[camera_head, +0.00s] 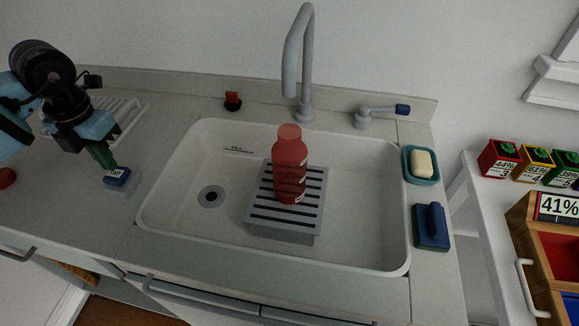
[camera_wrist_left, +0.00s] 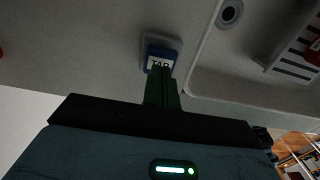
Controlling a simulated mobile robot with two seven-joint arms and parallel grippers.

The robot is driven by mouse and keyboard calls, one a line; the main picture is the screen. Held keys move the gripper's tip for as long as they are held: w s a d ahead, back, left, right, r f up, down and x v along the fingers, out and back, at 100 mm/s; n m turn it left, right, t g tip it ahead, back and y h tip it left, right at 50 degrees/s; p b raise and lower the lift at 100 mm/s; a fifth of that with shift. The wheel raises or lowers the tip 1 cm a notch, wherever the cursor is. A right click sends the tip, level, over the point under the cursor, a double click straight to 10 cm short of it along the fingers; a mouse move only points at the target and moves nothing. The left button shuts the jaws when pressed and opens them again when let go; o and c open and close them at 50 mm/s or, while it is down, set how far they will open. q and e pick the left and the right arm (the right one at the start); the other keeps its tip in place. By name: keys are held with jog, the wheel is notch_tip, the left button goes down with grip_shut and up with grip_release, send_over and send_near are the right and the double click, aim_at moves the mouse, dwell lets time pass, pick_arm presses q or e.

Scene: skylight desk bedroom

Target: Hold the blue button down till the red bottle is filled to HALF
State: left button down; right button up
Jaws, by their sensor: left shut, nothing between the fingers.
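The blue button (camera_head: 117,177) sits on a pale base on the counter left of the sink; in the left wrist view (camera_wrist_left: 158,52) its white label seems to read TAP. My left gripper (camera_head: 109,165) is shut and empty, its green fingertips at the button's near edge; I cannot tell whether they press it. The fingertips (camera_wrist_left: 162,76) also show in the left wrist view. The red bottle (camera_head: 289,172) stands upright on a grey slatted rack (camera_head: 284,230) in the sink, below the tap spout (camera_head: 290,80). I see no water stream and cannot tell its level. My right gripper is out of view.
The white sink (camera_head: 170,190) has a drain (camera_head: 211,196). A tap lever (camera_head: 380,114) and small red item (camera_head: 233,100) stand behind. A soap dish (camera_head: 422,178) and blue scrubber (camera_head: 432,226) lie right. A red round object (camera_head: 7,177) is far left.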

pick_arm(q)
jog(key=shift+f+b, duration=0.35)
jog(key=shift+f, duration=0.85)
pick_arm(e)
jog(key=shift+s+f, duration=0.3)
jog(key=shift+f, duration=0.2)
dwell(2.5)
